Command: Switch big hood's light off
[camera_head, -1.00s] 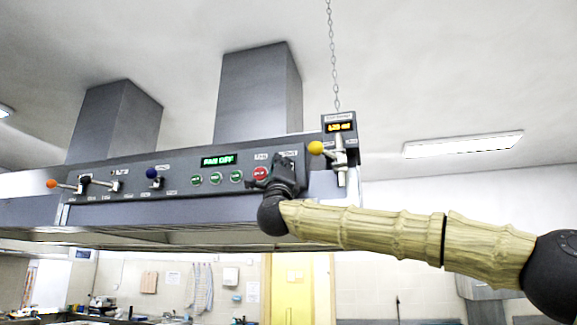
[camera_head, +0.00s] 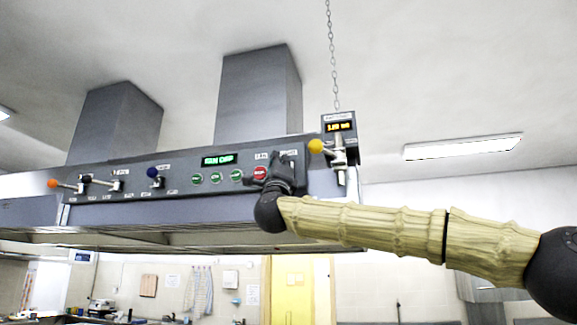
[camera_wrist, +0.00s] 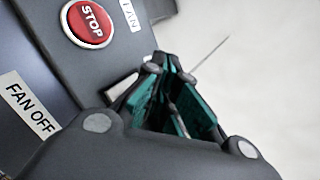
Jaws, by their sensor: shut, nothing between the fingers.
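The big hood's front panel (camera_head: 130,184) runs across the left and middle of the head view. It carries a lever with an orange knob (camera_head: 53,184), a lever with a dark blue knob (camera_head: 152,172), a pale-tipped lever (camera_head: 100,184) and several green buttons (camera_head: 215,178). A red STOP button (camera_head: 259,173) shows at its right part and also in the wrist view (camera_wrist: 90,23). My gripper (camera_head: 279,160) is at the panel's right end, just right of that button. In the wrist view my gripper (camera_wrist: 166,72) is shut and empty. It hides panel parts behind it; which control is the light's is unreadable.
A control box (camera_head: 339,125) with an orange display and a yellow-knobbed lever (camera_head: 316,146) sits right of my gripper, under a hanging chain (camera_head: 331,50). The green display (camera_head: 218,160) is blurred. A ceiling lamp (camera_head: 462,146) hangs further right. Open air lies below the hood.

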